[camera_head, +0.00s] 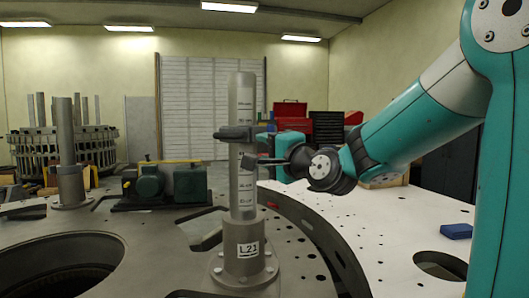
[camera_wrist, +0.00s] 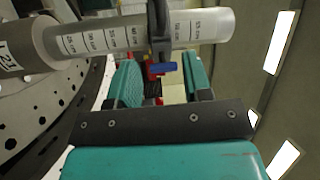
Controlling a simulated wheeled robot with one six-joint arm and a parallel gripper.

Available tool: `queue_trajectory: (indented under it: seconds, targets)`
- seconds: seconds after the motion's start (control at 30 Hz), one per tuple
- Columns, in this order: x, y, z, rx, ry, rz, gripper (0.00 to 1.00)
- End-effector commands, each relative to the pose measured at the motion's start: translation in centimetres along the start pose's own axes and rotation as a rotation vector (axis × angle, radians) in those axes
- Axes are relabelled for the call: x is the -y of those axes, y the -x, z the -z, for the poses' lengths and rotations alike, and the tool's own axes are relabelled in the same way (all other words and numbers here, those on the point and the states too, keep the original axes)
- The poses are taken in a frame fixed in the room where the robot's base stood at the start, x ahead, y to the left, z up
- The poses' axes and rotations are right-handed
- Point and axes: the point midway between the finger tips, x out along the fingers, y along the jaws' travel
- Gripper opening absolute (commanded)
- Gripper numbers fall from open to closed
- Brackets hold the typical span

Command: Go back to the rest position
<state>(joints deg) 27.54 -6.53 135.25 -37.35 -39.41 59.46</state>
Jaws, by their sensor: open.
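My gripper (camera_head: 270,147) is to the right of an upright grey post (camera_head: 242,184) with a printed scale and the label L21, close to it at mid-height. In the wrist view my gripper (camera_wrist: 163,76) has its two teal fingers spread wide apart, with nothing held between them. A dark clamp (camera_head: 233,133) sits around the post. In the wrist view the clamp (camera_wrist: 158,28) crosses the post (camera_wrist: 110,36) just ahead of the fingers. Whether a fingertip touches it I cannot tell.
The post's flanged base stands on the round metal plate (camera_head: 148,244), which has large openings. A second post (camera_head: 66,146) and a green machine (camera_head: 163,183) stand at the left. A blue block (camera_head: 456,231) lies on the white surface at the right. Red tool chests stand behind.

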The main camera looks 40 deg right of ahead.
Motion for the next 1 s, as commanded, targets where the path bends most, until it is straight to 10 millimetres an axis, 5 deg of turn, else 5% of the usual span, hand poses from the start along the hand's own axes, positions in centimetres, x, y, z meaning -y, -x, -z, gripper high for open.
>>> queue_trajectory:
  seconds: [0.33,0.43,0.53,0.73,0.9,1.0]
  targets:
    - [-0.4,0.0,-1.0,0.029,0.021,-0.023,0.45]
    - [-1.8,0.4,-4.5,0.141,0.103,-0.106,0.45]
    - [-4.2,2.2,-10.3,0.356,0.265,-0.235,0.45]
    - [-9.9,11.9,-21.3,0.979,0.721,-0.436,0.45]
    - [-12.7,21.2,-24.4,1.468,1.038,-0.465,0.45]
    - [-13.3,24.6,-24.5,1.651,1.142,-0.456,0.45]
